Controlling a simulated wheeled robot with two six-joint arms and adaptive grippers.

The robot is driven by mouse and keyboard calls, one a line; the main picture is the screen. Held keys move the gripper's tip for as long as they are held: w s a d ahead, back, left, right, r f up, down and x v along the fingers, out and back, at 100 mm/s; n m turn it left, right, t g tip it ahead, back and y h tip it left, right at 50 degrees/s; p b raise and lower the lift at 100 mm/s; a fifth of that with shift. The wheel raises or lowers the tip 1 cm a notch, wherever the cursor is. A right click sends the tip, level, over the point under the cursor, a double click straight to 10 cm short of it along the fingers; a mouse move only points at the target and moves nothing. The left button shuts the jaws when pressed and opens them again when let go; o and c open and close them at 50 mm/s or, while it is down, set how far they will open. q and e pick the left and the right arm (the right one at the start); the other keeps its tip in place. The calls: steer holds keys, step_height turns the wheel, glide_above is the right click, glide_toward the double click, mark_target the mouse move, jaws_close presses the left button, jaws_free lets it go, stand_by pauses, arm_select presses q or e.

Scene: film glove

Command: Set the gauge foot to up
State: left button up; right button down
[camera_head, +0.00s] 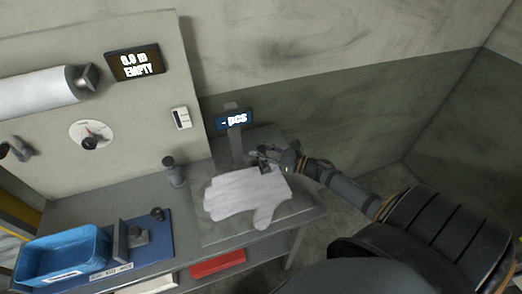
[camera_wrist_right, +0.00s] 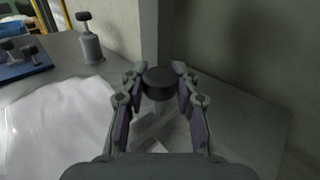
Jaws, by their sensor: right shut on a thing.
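My right gripper (camera_head: 270,160) comes in from the right, at the far edge of a white glove (camera_head: 240,193) lying flat on a grey plate. In the right wrist view its two fingers are shut on a black round knob (camera_wrist_right: 158,83), one on each side. The knob seems to belong to the gauge, whose grey post (camera_head: 236,146) carries a small display (camera_head: 234,119) reading "- pcs". The foot under the knob is mostly hidden by my gripper, and I cannot tell its height. The glove also shows in the right wrist view (camera_wrist_right: 55,125). My left gripper is not in view.
A grey post with a knob (camera_head: 174,172) stands left of the plate. A blue tray (camera_head: 60,255) and a blue-based fixture (camera_head: 135,240) are at the left. A red box (camera_head: 217,263) sits below the plate. The wall panel holds a roll (camera_head: 35,93) and a dial (camera_head: 92,134).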

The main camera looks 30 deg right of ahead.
step_height(320, 180, up, 9)
steer(key=p, duration=0.7)
steer(key=shift+f, duration=0.3)
steer(key=c, duration=1.4)
jaws_free()
steer(key=o, duration=0.4)
steer(key=shift+s+d, duration=0.1)
steer(key=shift+s, duration=0.05)
steer(key=v, duration=1.2)
